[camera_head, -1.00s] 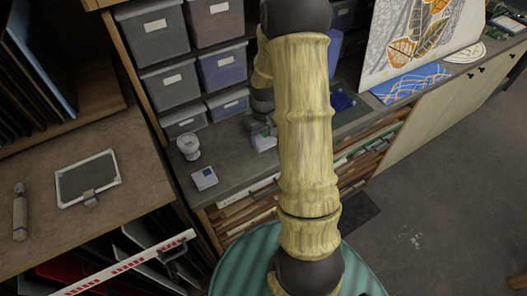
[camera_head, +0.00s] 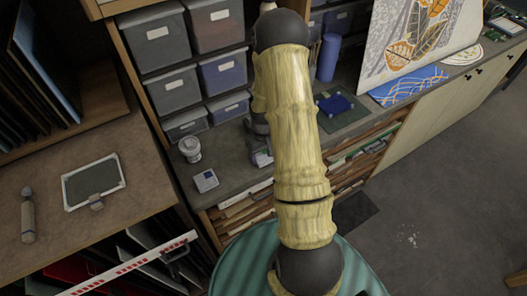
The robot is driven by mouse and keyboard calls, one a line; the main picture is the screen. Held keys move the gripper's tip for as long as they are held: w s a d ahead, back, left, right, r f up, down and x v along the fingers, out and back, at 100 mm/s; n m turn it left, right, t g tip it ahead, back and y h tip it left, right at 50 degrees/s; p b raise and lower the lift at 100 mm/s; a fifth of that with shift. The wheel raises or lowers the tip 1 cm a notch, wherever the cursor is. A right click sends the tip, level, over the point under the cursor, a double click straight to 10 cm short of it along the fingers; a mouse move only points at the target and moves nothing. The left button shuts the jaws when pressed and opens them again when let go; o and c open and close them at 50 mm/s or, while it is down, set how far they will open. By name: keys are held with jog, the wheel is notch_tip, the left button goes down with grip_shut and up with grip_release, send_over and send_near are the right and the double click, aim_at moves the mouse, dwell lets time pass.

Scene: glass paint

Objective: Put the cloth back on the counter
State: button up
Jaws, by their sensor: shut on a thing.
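My arm crosses the middle of the head view and hides much of the counter behind it. My gripper (camera_head: 257,140) shows only in part, left of the arm and low over the grey counter (camera_head: 228,172). It is shut on a small pale grey thing (camera_head: 262,158), mostly hidden by the arm; I cannot tell for sure whether this is the cloth. A flat blue piece (camera_head: 335,103) lies on a dark green mat on the counter, right of my arm; I cannot tell whether it is fabric.
A white jar (camera_head: 190,149) and a small white box (camera_head: 205,181) stand on the counter left of my gripper. Grey bins (camera_head: 170,88) rise behind. A blue cylinder (camera_head: 328,57) stands behind the mat. A framed panel (camera_head: 92,182) lies on the left bench.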

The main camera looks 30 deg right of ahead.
aim_at(263, 155)
jog(key=shift+f, duration=0.2)
jog(key=o, duration=1)
jog(key=shift+o, duration=0.2)
jog(key=shift+r, duration=0.1)
notch_tip(263, 155, up, 12)
jog(key=b, duration=0.4)
jog(key=shift+a+r, duration=0.1)
jog(key=shift+a, duration=0.05)
